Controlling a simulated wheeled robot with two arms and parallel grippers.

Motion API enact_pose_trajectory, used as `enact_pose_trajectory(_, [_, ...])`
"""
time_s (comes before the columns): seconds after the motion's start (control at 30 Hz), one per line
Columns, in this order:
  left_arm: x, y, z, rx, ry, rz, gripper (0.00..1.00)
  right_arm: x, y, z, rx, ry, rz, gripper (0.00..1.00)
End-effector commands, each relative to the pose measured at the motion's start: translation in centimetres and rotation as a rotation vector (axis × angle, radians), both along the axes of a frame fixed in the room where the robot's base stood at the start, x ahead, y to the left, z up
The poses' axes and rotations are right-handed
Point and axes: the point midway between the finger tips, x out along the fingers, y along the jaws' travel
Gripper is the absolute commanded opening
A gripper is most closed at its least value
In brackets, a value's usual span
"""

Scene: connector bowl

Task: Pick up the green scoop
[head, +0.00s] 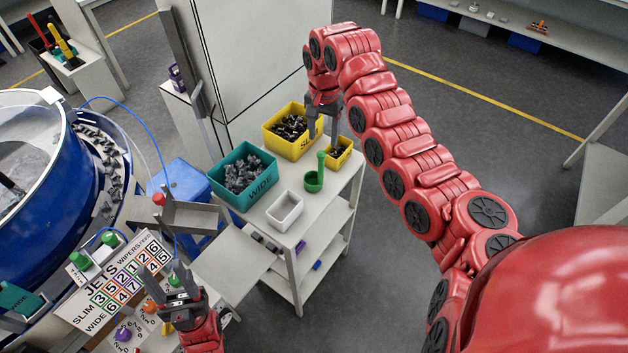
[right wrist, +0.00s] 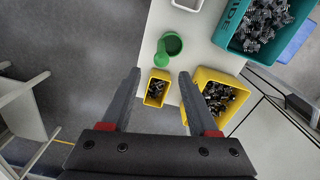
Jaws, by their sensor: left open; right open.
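The green scoop (head: 314,181) stands on the top shelf of the light grey cart (head: 335,185), its handle pointing up. In the right wrist view the scoop (right wrist: 172,45) lies just beyond my fingertips, toward the top of the picture. My right gripper (head: 323,128) is open and empty, above the cart's back edge near the yellow bins. Its two fingers (right wrist: 160,74) show spread apart in the wrist view, with the small yellow bin seen between them. My left gripper (head: 168,280) is open and empty, low at the left by the labelled control panel.
A teal WIDE bin (head: 231,190), a larger yellow bin (head: 283,150) and a small yellow bin (head: 345,148) hold dark parts close around the scoop. An empty white tray (head: 284,211) stands in front of it. A blue bowl feeder (head: 60,215) is at the left.

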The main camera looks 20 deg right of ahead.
Motion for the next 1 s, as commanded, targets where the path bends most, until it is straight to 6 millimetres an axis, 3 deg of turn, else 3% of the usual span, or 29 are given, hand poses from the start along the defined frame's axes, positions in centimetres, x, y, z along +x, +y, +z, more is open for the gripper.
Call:
enact_pose_trajectory(0.4, [0.0, 0.0, 3.2, 0.000, 0.000, 0.000, 0.50, 0.0, 0.0, -6.5, 0.001, 0.002, 0.000, 0.60])
enact_pose_trajectory(0.73, [0.0, 0.0, 4.8, 0.000, 0.000, 0.000, 0.50, -0.2, 0.1, -9.0, 0.000, 0.003, 0.000, 0.60])
enact_pose_trajectory(0.83, [0.0, 0.0, 6.1, 0.000, 0.000, 0.000, 0.50, -0.3, 0.4, -10.6, -0.001, 0.005, 0.001, 0.60])
enact_pose_trajectory(1.0, [0.0, 0.0, 6.1, 0.000, 0.000, 0.000, 0.50, -0.1, 0.3, -12.9, 0.001, -0.001, -0.001, 0.60])
